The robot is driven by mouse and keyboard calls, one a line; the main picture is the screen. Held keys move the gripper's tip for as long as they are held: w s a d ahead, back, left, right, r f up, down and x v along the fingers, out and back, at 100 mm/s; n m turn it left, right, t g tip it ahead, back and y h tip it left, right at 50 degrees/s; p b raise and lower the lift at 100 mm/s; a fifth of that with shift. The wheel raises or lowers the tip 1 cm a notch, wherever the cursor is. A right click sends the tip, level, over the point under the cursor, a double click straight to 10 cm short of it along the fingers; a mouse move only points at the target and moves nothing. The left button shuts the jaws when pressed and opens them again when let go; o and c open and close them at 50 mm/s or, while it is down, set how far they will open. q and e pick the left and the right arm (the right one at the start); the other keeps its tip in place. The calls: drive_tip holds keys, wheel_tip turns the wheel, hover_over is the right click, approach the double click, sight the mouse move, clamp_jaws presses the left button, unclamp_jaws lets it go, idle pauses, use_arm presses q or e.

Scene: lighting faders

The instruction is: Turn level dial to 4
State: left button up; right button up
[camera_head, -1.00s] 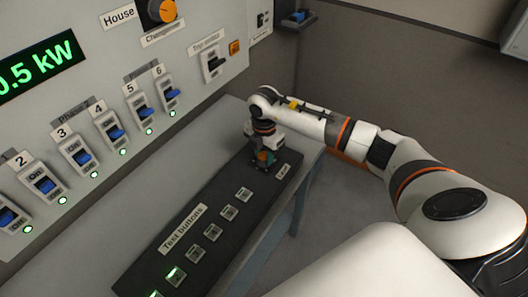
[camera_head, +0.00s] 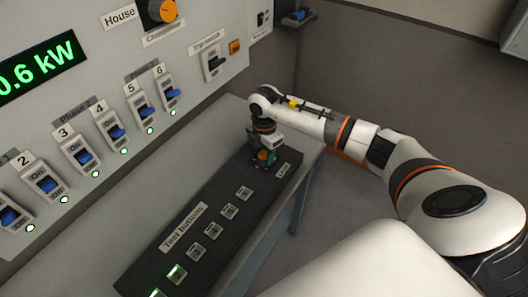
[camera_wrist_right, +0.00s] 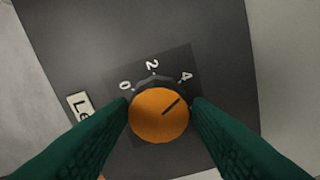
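The level dial (camera_wrist_right: 159,115) is a round orange knob on a dark plate, seen from above in the right wrist view. Its dark pointer line slants up and right, between 2 and 4 and closer to the 4 (camera_wrist_right: 186,76). The 0 and 2 marks lie to its left and above it. My right gripper (camera_wrist_right: 161,112) has its green fingers against both sides of the knob. In the head view my right gripper (camera_head: 264,158) points down at the far end of the button panel, hiding most of the dial. My left gripper is out of view.
The dark panel (camera_head: 150,262) carries a row of test buttons (camera_head: 212,230), some lit green. Behind it, a grey wall panel has blue switches (camera_head: 82,157), a House knob (camera_head: 160,11) and a green display (camera_head: 37,66) reading 0.6 kW.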

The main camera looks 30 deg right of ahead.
sight(265, 154)
drive_tip(key=shift+o, duration=1.1)
wheel_tip(265, 154, up, 12)
drive_tip(key=b, duration=0.2)
drive_tip(key=shift+b, duration=0.4)
drive_tip(key=shift+s+f, duration=0.1)
